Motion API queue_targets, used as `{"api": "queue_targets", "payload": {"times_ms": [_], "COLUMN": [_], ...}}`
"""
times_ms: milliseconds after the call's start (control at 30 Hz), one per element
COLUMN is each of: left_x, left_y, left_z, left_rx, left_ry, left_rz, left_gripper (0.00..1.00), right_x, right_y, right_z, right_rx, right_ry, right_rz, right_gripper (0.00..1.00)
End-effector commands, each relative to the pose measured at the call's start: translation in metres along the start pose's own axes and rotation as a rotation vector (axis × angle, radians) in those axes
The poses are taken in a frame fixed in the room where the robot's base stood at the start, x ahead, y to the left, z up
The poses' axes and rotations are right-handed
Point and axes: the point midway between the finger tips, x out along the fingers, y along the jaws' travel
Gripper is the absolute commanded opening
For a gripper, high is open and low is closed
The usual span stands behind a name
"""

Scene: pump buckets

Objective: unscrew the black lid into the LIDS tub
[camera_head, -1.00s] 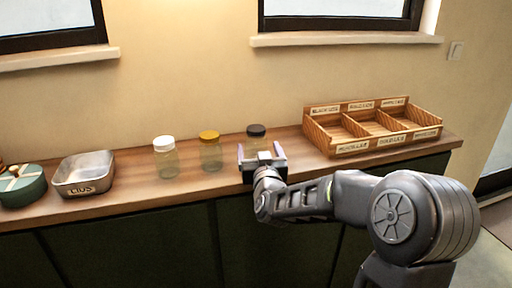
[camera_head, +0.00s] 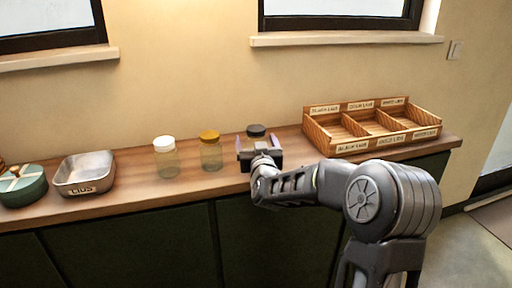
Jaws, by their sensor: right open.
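The black lid (camera_head: 256,130) sits on a clear jar, whose body is mostly hidden behind my right gripper. My right gripper (camera_head: 257,145) is open, its two fingers on either side of the jar just below the lid's level. I cannot tell whether the fingers touch the jar. The LIDS tub (camera_head: 84,175) is a metal tub on the left of the counter, and it looks empty. My left gripper is not in view.
A wooden tray (camera_head: 318,132) with labelled compartments stands at right. A green round box (camera_head: 22,186) is at far left.

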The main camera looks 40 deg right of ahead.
Motion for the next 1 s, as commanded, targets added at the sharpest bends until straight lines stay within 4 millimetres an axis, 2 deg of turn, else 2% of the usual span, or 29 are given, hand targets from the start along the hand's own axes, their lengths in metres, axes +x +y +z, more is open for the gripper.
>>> {"api": "queue_targets", "payload": {"times_ms": [133, 1000], "left_x": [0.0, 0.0], "left_y": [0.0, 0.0], "left_z": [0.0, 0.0], "left_rx": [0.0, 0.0], "left_ry": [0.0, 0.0], "left_rz": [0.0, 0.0], "left_gripper": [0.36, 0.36], "right_x": [-0.0001, -0.0002], "right_y": [0.0, 0.0], "right_z": [0.0, 0.0001], "right_rx": [0.0, 0.0], "right_ry": [0.0, 0.0], "right_rz": [0.0, 0.0], "right_gripper": [0.83, 0.12]}}
